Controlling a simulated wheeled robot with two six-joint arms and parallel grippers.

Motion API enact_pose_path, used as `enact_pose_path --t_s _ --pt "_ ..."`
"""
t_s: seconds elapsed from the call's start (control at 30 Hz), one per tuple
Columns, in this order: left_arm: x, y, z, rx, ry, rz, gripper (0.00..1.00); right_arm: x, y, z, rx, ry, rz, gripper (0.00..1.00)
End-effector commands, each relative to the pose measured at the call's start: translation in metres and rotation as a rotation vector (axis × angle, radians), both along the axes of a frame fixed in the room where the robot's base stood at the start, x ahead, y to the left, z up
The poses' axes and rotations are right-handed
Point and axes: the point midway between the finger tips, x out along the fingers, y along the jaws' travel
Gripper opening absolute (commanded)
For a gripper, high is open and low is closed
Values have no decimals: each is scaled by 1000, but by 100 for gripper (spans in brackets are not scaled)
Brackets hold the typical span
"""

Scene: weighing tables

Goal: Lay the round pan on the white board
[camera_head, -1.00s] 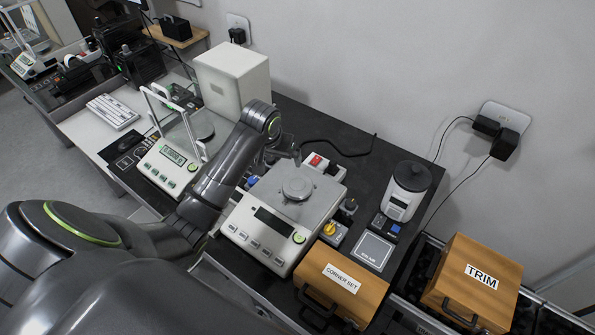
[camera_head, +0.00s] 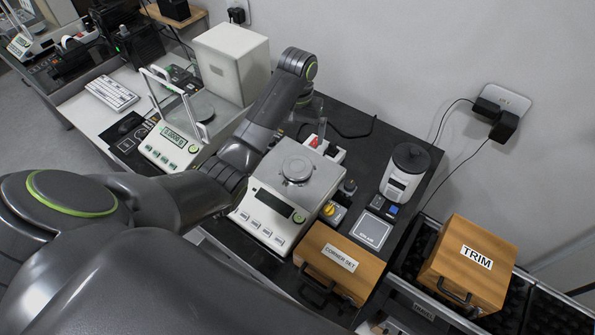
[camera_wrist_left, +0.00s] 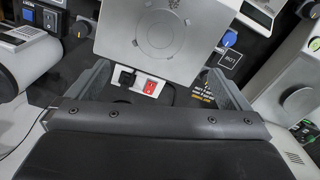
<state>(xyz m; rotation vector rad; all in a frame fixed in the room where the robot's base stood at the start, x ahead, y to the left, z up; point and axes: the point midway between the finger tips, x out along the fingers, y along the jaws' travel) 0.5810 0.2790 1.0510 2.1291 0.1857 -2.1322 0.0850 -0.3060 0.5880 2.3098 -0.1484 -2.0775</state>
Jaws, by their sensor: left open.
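A round, flat grey disc (camera_head: 298,169) shows at the middle of the square metal plate on the centre balance (camera_head: 268,218); it looks like a ring in the left wrist view (camera_wrist_left: 160,36). A darker round pan (camera_head: 203,108) sits on the left balance (camera_head: 172,146). I cannot tell which one the task means. A white board-like surface (camera_head: 78,118) lies at the left, under the keyboard. My left gripper (camera_head: 318,128) is beyond the centre balance, near the power strip. Its fingers (camera_wrist_left: 157,74) are apart, with nothing between them. My right gripper is out of view.
A power strip with a red switch (camera_wrist_left: 150,88) lies behind the centre balance. A white box (camera_head: 231,62) stands behind the left balance. A wooden CORNER SET case (camera_head: 338,262), a TRIM case (camera_head: 470,263) and a dark-lidded device (camera_head: 407,172) stand to the right.

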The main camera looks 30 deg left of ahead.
Motion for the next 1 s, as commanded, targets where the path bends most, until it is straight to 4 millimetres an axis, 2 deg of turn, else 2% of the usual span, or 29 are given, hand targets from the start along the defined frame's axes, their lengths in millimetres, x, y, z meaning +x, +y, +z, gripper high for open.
enact_pose_path --t_s 0.03,0.6,0.7,0.83,1.0 --pt "0 0 -12 0 0 0 100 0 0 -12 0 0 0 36" --pt "-1 0 -75 0 -1 0 100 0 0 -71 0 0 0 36" --pt "-1 0 -80 0 -1 0 100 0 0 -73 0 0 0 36" --pt "-4 -1 -88 -1 2 0 100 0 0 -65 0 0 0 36" --pt "-9 -2 -114 -1 4 1 100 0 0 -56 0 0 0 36"
